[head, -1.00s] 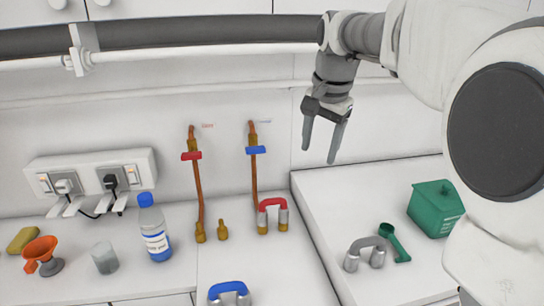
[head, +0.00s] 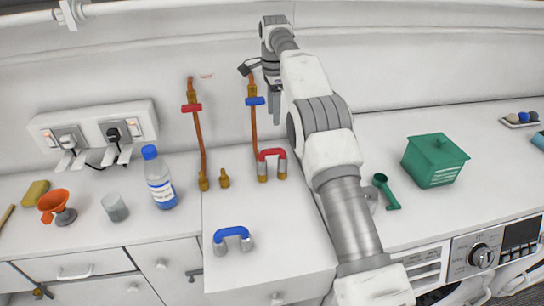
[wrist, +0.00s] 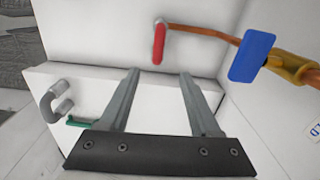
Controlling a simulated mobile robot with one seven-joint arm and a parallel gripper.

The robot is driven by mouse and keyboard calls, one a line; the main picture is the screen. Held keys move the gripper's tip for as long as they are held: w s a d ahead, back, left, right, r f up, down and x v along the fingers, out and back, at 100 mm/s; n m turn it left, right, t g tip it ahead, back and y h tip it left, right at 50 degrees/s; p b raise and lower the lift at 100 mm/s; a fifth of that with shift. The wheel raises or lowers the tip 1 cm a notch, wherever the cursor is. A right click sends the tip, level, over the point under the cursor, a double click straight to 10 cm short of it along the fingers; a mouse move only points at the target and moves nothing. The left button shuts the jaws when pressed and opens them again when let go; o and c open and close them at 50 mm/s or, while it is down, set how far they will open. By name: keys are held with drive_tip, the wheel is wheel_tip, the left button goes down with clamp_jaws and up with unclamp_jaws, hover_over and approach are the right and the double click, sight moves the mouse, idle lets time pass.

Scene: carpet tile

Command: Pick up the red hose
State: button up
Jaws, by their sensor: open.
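In the wrist view the red hose (wrist: 158,43) shows from above as a red bar, beyond the fingertips. The blue handle also shows there (wrist: 252,56). My gripper (head: 276,119) is open and empty, above the red hose and close to the blue handle. It also shows in the wrist view (wrist: 159,72).
A blue hose (head: 232,233) stands in front. A copper pipe with a red handle (head: 192,108) rises at left. A bottle (head: 159,179), a grey cup (head: 115,207) and an orange funnel (head: 54,205) stand further left. A green box (head: 434,161) and scoop (head: 386,190) are at right.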

sight(271, 148)
drive_tip(key=shift+m, duration=0.3)
drive_tip(key=f, duration=0.4)
drive_tip(key=f+b, duration=0.1)
drive_tip(key=f, duration=0.3)
drive_tip(key=f+b, duration=0.1)
drive_tip(key=f, duration=0.3)
drive_tip(key=shift+w+a+f, duration=0.1)
drive_tip(key=shift+a+f, duration=0.25)
drive_tip(key=shift+s+f, duration=0.2)
drive_tip(key=shift+f, duration=2.9)
clamp_jaws()
